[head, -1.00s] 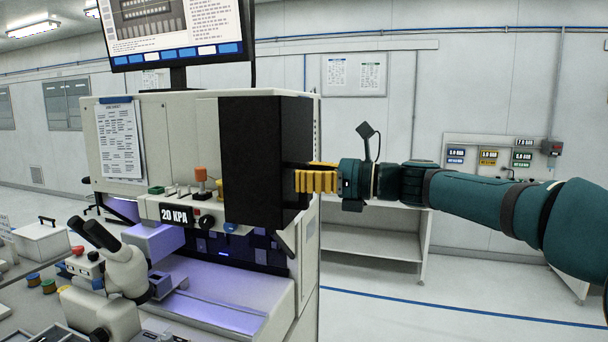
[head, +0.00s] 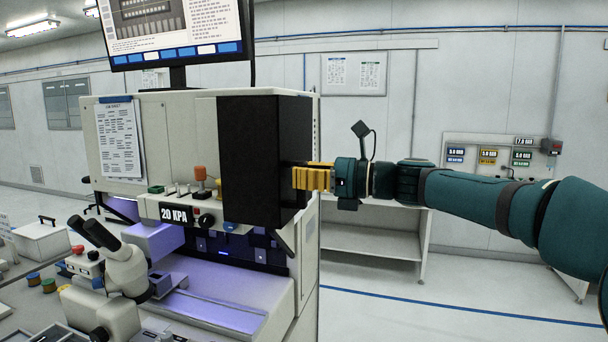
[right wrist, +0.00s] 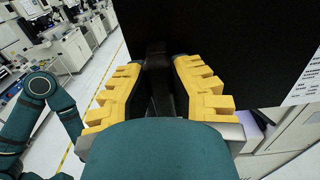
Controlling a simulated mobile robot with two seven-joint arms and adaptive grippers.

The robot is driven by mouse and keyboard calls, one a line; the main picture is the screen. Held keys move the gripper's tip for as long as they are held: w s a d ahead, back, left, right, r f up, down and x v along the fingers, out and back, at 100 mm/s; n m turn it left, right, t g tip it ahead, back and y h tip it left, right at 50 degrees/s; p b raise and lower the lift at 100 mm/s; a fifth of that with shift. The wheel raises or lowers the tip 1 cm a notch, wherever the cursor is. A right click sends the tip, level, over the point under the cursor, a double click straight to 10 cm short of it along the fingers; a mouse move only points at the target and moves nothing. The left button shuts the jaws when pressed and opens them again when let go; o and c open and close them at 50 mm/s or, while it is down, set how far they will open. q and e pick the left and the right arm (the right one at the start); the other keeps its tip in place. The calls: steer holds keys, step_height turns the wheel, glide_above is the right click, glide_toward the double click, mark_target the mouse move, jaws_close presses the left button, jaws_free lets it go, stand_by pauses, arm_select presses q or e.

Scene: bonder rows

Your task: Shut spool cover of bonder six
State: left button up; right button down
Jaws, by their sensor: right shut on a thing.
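The spool cover is a black box-like panel (head: 250,150) on the right front of the cream bonder (head: 186,130). It stands out from the machine, with its side face towards my right arm. My right gripper (head: 297,178), with yellow fingers, is at this right side. In the right wrist view its fingers (right wrist: 155,72) are shut on a black handle (right wrist: 154,58) of the cover (right wrist: 225,45). The finger tips are partly hidden by the cover in the head view. My left gripper is not in view. No number for the bonder can be read.
A microscope (head: 122,262) stands at the bonder's lower left, with a 20 KPA label (head: 176,215) and knobs above. A monitor (head: 175,35) is on top. A pale shelf (head: 375,245) stands behind my right arm. Open floor (head: 440,310) lies to the right.

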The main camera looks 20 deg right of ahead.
mark_target(250, 177)
steer(key=shift+a, duration=0.5)
steer(key=shift+m+t+h, duration=0.7)
steer(key=shift+t, duration=0.2)
steer(key=a, duration=0.8)
steer(key=shift+w+a+b, duration=0.25)
steer(key=shift+b, duration=0.05)
steer(key=w+a+m+t+h+p, duration=0.2)
steer(key=w+a+m+t+h, duration=0.4)
steer(key=w+a, duration=1)
steer(key=w+m+h, duration=0.3)
steer(key=h, duration=0.3)
steer(key=shift+a+p, duration=0.35)
steer(key=c, duration=1.2)
jaws_free()
steer(key=shift+o, duration=1.1)
steer(key=shift+a, duration=0.1)
